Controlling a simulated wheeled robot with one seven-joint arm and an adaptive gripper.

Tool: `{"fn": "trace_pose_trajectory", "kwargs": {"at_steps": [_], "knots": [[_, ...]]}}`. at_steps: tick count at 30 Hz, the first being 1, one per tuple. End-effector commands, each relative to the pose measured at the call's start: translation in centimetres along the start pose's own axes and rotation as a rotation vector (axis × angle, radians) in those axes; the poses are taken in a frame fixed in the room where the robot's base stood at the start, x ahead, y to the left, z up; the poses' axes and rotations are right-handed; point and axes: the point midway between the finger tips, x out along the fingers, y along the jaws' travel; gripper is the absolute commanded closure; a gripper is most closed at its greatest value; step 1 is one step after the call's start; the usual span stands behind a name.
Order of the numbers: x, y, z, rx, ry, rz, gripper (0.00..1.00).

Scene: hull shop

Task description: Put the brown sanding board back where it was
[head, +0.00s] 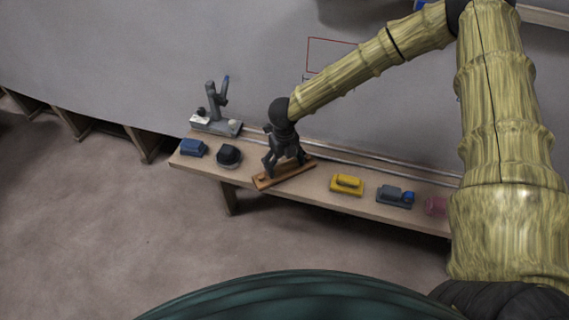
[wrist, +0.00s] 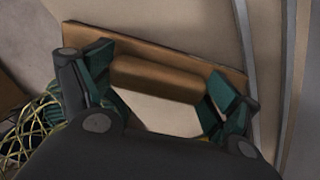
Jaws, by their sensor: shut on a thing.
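The brown sanding board (head: 268,182) is a long flat board that lies at or just above the bench top, angled across it. In the wrist view my gripper's green-padded fingers (wrist: 160,98) stand on both sides of the grip block. I cannot tell whether the board touches the bench.
The narrow bench (head: 325,201) holds a grey stand-like tool (head: 214,110), a blue block (head: 193,147) and a black rounded thing (head: 228,156) on the left. A yellow tool (head: 347,184), a grey-blue tool (head: 394,196) and a pink thing (head: 436,206) stand on the right. A rail runs along the back.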

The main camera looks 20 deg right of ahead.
Motion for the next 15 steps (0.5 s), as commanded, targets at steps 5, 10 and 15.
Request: {"fn": "trace_pose_trajectory", "kwargs": {"at_steps": [5,10,15], "knots": [[0.07,0.00,-0.03,0.000,0.000,0.000,0.07],[0.05,0.00,-0.03,0.000,0.000,0.000,0.00],[0.04,-0.01,-0.03,0.000,0.000,0.000,0.00]]}}
